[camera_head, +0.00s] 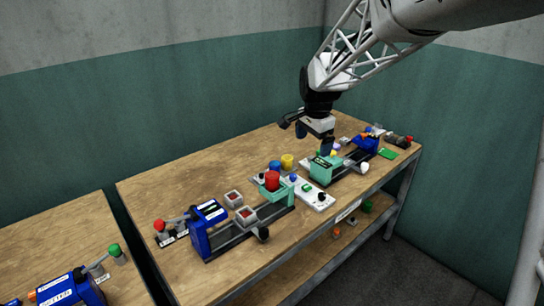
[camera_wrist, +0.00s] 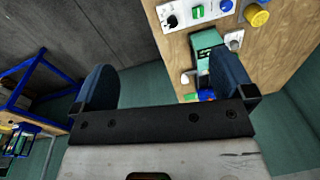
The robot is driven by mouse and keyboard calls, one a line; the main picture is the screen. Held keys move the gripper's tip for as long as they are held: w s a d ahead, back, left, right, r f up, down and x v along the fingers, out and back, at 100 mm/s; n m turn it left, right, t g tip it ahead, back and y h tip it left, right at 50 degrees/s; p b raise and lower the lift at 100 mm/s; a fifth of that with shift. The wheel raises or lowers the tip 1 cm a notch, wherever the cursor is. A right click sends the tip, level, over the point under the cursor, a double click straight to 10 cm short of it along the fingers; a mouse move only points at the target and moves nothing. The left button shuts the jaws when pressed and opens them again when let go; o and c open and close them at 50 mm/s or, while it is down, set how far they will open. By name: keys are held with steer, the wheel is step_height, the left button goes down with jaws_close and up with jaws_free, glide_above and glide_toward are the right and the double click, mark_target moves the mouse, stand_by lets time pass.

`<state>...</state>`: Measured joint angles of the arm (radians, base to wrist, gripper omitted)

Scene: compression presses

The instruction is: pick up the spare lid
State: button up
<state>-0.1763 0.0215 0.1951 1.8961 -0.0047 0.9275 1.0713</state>
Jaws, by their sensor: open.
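My gripper (camera_head: 314,140) is open and empty. It hangs above the wooden bench, near the green-jawed press at the right. In the wrist view its two blue fingers (camera_wrist: 163,80) are wide apart with nothing between them. I cannot tell for sure which thing is the spare lid. Candidates are small round items: a red cylinder (camera_head: 272,180) on the near press's green block, a blue cylinder (camera_head: 275,166) and a yellow cylinder (camera_head: 287,161) behind it. A yellow round piece (camera_wrist: 256,16) and a blue round piece (camera_wrist: 226,5) also show in the wrist view.
The near press (camera_head: 206,226) has a blue body and a rail. A white control panel (camera_head: 318,199) sits between the presses. The bench's back left (camera_head: 180,182) is clear. Another bench (camera_head: 45,240) stands left.

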steer(key=w+a+f+m, duration=0.4)
steer(key=w+a+f, duration=0.45)
steer(key=w, duration=0.45)
steer(key=m+g, duration=0.1)
steer(key=m, duration=0.3)
glide_above(261, 174)
steer(key=f, duration=1.4)
steer(key=shift+d+f, duration=0.1)
steer(key=shift+d, duration=0.3)
steer(key=shift+w+a+f, duration=0.2)
steer(key=shift+a+f, duration=0.05)
steer(key=shift+f, duration=0.15)
steer(key=shift+f, duration=1.25)
steer(key=shift+s+f, duration=0.15)
steer(key=shift+f, duration=2.5)
